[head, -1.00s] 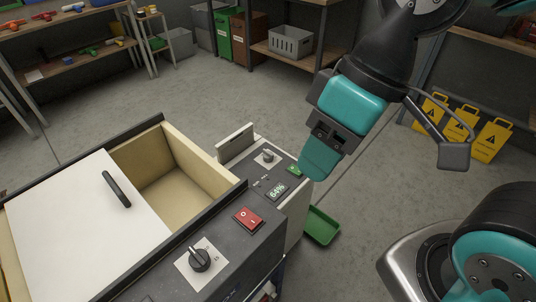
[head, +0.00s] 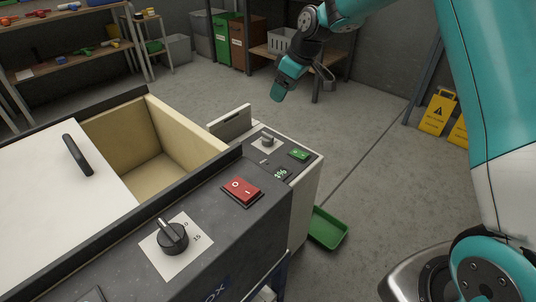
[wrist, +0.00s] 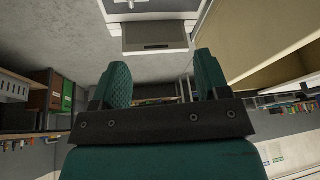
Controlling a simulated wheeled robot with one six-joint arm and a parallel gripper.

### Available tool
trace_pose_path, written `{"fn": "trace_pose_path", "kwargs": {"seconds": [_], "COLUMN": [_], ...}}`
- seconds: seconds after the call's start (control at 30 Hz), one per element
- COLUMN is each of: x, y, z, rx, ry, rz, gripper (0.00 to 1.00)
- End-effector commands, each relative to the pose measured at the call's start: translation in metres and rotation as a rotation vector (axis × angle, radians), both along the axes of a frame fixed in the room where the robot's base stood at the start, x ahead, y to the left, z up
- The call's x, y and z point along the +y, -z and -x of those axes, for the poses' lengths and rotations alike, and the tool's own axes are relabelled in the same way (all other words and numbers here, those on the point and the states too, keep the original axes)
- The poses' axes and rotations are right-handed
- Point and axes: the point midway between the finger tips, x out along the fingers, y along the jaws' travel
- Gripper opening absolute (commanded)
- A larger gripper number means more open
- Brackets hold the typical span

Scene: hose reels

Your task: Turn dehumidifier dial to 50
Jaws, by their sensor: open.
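The dehumidifier (head: 310,190) is a pale unit behind the dark-topped cabinet in the head view. Its small grey dial (head: 267,141) sits on a white plate on top. A green switch (head: 300,155) and a small display (head: 282,174) are beside the dial; the display's digits are too small to read now. My gripper (head: 277,92) is in the air above and beyond the dial, apart from it. In the wrist view, my gripper (wrist: 164,78) shows two teal fingers spread apart with nothing between them.
The near cabinet carries a larger black dial (head: 172,237) and a red switch (head: 242,190), with an open-topped wooden compartment (head: 187,128) beside them. A green tray (head: 327,228) is on the floor at right. Yellow warning signs (head: 438,112) stand at the far right.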

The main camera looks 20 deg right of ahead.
Motion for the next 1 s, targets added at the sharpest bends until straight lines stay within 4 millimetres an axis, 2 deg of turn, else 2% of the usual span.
{"fn": "trace_pose_path", "kwargs": {"seconds": [0.03, 0.1, 0.27, 0.47, 0.8, 1.0], "x": [-0.012, -0.023, -0.032, -0.024, -0.002, 0.008], "y": [0.032, 0.050, 0.067, 0.092, 0.165, 0.200], "z": [-0.015, -0.029, -0.042, -0.048, -0.069, -0.080], "rx": [-0.010, -0.026, -0.041, -0.037, -0.037, -0.039], "ry": [-0.001, -0.007, -0.015, -0.017, -0.017, -0.017], "rz": [0.007, 0.016, 0.026, 0.026, 0.026, 0.026], "gripper": [0.69, 0.69, 0.69, 0.69, 0.69, 0.69]}}
